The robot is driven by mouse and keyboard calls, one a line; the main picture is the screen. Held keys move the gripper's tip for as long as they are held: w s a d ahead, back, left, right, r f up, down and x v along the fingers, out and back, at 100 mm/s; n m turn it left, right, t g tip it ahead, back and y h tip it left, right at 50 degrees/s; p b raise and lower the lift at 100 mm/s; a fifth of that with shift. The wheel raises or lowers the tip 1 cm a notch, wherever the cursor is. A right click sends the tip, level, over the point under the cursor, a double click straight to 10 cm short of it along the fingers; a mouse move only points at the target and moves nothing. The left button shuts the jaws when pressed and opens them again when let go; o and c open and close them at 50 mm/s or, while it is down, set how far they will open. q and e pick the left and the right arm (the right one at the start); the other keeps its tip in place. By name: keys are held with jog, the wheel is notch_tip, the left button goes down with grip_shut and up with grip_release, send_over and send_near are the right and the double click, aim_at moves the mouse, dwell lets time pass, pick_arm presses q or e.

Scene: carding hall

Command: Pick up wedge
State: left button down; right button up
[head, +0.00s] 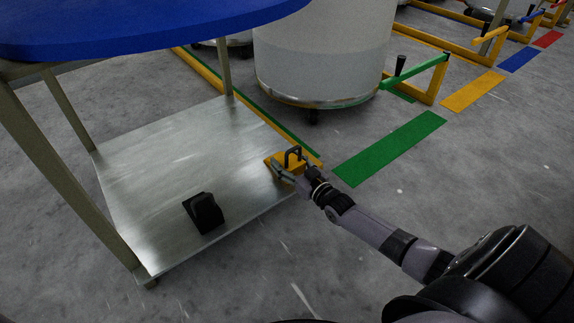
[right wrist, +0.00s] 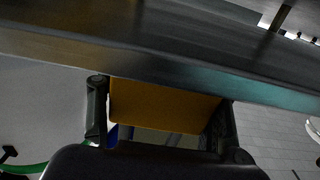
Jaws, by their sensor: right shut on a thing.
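A yellow wedge (head: 287,162) with a dark handle loop on top is at the right front corner of the metal lower shelf (head: 160,165). My right gripper (head: 297,174) reaches in from the right and is shut on it. In the right wrist view the yellow face of the wedge (right wrist: 165,106) sits between the two dark fingers. I cannot tell whether the wedge rests on the shelf or is just clear of it. A second wedge-like block, black (head: 205,213), stands apart on the shelf near its front edge. My left gripper is not in view.
A blue tabletop (head: 150,25) overhangs the shelf on metal legs. A large pale can (head: 320,55) stands behind it. Yellow floor rails and a green floor marking (head: 390,148) lie to the right. Grey floor in front is clear.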

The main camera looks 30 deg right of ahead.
jog(key=c, duration=0.6)
jog(key=shift+c, duration=0.4)
jog(key=shift+r, duration=0.1)
